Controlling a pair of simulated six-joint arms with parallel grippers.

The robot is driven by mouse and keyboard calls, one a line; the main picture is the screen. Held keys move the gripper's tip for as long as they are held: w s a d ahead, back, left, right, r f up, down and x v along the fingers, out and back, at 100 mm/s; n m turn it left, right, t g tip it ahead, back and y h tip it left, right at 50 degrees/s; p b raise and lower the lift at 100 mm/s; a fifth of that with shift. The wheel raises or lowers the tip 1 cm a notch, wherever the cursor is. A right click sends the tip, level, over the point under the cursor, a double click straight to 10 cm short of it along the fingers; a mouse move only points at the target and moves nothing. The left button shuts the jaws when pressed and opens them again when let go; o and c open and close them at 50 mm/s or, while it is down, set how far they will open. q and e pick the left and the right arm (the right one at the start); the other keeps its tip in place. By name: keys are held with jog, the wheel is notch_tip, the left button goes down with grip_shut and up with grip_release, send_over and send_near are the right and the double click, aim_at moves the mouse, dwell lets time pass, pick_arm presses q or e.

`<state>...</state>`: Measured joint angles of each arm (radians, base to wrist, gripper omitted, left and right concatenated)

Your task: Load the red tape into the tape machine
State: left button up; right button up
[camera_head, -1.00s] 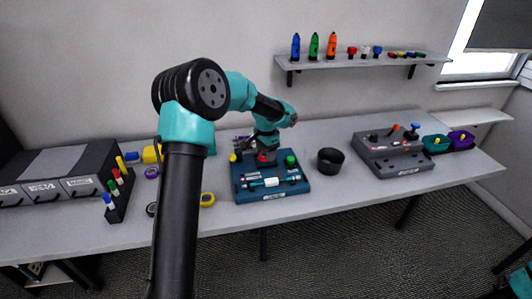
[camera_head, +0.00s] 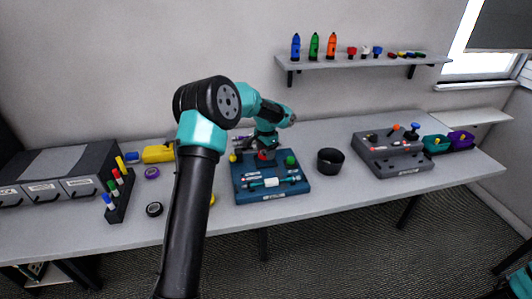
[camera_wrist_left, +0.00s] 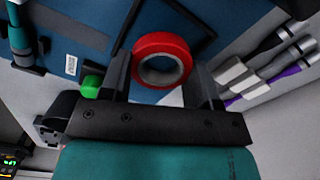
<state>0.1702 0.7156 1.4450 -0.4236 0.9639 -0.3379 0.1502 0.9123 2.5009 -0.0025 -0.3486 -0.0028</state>
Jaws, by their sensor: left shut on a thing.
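My left gripper (camera_head: 266,150) is shut on the red tape (camera_wrist_left: 162,60), a ring seen between the two fingers in the left wrist view. In the head view the red tape (camera_head: 264,156) shows as a small red spot at the back part of the blue machine (camera_head: 278,195), which seems to be the tape machine. The machine has a green button (camera_head: 291,160), which also shows in the left wrist view (camera_wrist_left: 91,87). I cannot tell whether the tape touches the machine.
A black bowl (camera_head: 330,161) stands right of the machine, and a grey console (camera_head: 393,152) beyond it. Purple tape (camera_head: 152,173) and black tape (camera_head: 154,209) lie left of my arm. A marker rack (camera_head: 119,194) stands further left.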

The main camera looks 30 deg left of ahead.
pick_arm(q)
jog(key=shift+f, duration=0.3)
jog(key=shift+f, duration=0.6)
jog(key=o, duration=0.9)
notch_tip(320, 180, up, 13)
jog(key=shift+r, duration=0.1)
dwell(0.5)
